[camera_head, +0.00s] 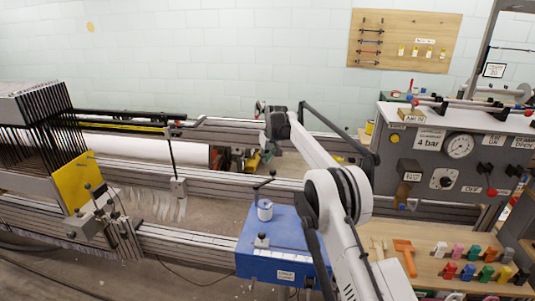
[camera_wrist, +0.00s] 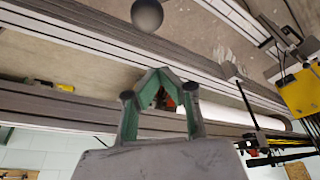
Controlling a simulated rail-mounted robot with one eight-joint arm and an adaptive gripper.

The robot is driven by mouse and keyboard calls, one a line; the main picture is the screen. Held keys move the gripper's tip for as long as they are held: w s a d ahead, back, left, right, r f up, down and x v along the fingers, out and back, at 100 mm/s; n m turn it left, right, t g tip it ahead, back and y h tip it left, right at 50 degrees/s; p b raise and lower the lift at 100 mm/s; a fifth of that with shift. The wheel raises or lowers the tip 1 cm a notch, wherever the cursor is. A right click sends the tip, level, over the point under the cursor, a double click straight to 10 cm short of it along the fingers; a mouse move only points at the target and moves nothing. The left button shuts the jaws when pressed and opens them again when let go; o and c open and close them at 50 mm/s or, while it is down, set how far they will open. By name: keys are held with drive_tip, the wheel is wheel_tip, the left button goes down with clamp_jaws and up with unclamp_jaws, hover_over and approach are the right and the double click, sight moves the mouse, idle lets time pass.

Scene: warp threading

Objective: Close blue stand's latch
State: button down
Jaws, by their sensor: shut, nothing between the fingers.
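The blue stand (camera_head: 262,262) is a box at the front rail in the head view, with a small label on its front. A white cylinder (camera_head: 265,212) stands on its top, with a dark lever and knob (camera_head: 272,173) above it. A smaller metal fitting with a dark knob (camera_head: 261,241) sits near the front edge. I cannot tell whether the latch is open or shut. My gripper (camera_wrist: 158,72) is shut and empty, its green fingers meeting in the wrist view. In the head view it hangs beyond the stand, partly hidden. The stand's blue body is outside the wrist view.
A dark round knob (camera_wrist: 147,14) is ahead of my fingertips. Metal rails run across the loom. A yellow plate (camera_head: 76,181) stands at left. A grey control panel (camera_head: 418,150) and a wooden table with coloured clips (camera_head: 472,270) are at right.

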drive_tip(key=shift+s+d+f, duration=0.25)
drive_tip(key=shift+s+d, duration=0.05)
drive_tip(key=shift+s, duration=0.25)
drive_tip(key=shift+s+d+f, duration=0.25)
drive_tip(key=shift+s+d, duration=0.1)
drive_tip(key=shift+s, duration=0.15)
drive_tip(key=shift+s+d+f, duration=0.25)
drive_tip(key=shift+s+d, duration=0.05)
drive_tip(key=shift+s, duration=0.25)
